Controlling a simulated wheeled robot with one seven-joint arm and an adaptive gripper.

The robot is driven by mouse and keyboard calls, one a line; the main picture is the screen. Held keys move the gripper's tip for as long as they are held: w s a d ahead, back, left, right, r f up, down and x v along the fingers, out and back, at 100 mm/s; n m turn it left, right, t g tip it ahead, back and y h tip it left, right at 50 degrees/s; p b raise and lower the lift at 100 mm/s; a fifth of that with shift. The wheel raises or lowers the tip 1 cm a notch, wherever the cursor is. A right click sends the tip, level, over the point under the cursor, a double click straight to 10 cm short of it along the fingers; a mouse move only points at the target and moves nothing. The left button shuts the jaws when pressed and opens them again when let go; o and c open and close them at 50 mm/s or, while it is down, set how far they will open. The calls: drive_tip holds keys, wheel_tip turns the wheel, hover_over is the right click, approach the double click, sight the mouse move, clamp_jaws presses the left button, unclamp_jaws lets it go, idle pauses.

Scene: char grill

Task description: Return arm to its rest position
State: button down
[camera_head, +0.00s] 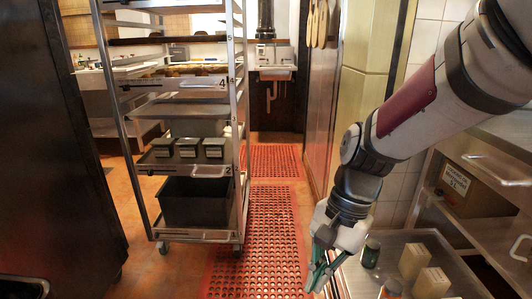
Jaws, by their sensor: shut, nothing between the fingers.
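My arm (410,107) reaches in from the upper right of the head view, bent downward. My gripper (318,277) hangs at its end, pointing down, with teal-green fingers. The fingers are shut and nothing shows between them. The gripper is beside the left edge of a metal counter (398,242). A dark green jar (371,253) stands on that counter, just right of the gripper.
Two cream blocks or cartons (414,261) stand on the counter. A wheeled metal rack (240,130) with trays stands left of centre. A dark cabinet (60,150) fills the left. Red perforated mats (270,235) cover the open aisle between rack and counter.

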drive_tip(key=s+d+r+n+t+h, duration=0.1)
drive_tip(key=s+d+r+n, duration=0.15)
drive_tip(key=s, duration=0.45)
drive_tip(key=s+d+r+n+h, duration=0.1)
drive_tip(key=s+d+r+n, duration=0.1)
drive_tip(key=s+d+r, duration=0.3)
drive_tip(key=s+d+r+n+t+h, duration=0.1)
drive_tip(key=s+d+n, duration=0.15)
drive_tip(key=s, duration=0.55)
wheel_tip(320, 180, up, 30)
drive_tip(key=t+p, duration=0.4)
drive_tip(key=p, duration=2.5)
drive_tip(key=shift+r+n, duration=0.2)
drive_tip(key=shift+n, duration=0.1)
